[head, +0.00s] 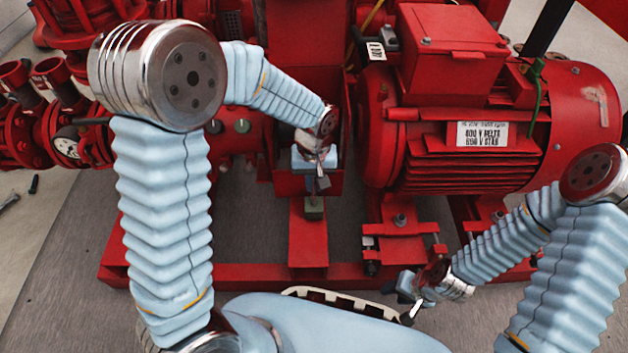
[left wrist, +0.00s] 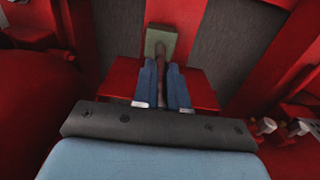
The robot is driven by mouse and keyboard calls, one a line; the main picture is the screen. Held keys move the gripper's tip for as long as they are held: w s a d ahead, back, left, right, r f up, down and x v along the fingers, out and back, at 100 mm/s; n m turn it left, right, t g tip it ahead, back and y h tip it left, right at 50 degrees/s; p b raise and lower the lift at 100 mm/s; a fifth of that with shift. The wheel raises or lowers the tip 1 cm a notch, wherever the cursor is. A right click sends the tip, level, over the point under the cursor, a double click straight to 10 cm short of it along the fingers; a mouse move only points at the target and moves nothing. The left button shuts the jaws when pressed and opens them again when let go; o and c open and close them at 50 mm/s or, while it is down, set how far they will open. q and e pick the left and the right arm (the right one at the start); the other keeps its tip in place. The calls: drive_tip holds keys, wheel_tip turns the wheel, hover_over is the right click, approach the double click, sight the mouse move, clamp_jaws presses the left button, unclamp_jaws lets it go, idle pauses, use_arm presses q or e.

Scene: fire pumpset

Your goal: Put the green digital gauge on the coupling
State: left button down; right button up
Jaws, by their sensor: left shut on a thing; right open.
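A small green block, which I take to be the green digital gauge (head: 314,208), is just below my left gripper (head: 318,178) in the head view. In the left wrist view the green gauge (left wrist: 160,42) is at the tips of the left gripper's blue fingers (left wrist: 163,66). A narrow brownish piece (left wrist: 163,88) lies between those fingers, and the gripper is shut on the gauge. My right gripper (head: 406,297) is open and empty at the lower right. I cannot clearly pick out the coupling; my left arm covers part of the space between pump and motor.
A big red motor (head: 498,125) with a label fills the right. Red pump pipework (head: 35,130) stands at the left. A red base frame (head: 240,275) runs across the front. Grey floor (head: 70,265) is clear at the lower left.

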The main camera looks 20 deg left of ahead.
use_arm(q)
drive_tip(key=c, duration=1.6)
unclamp_jaws()
drive_tip(key=shift+f, duration=0.15)
drive_tip(key=o, duration=0.4)
drive_tip(key=shift+o, duration=0.2)
wheel_tip(320, 180, up, 12)
drive_tip(key=p, duration=0.3)
drive_tip(key=shift+r, duration=0.2)
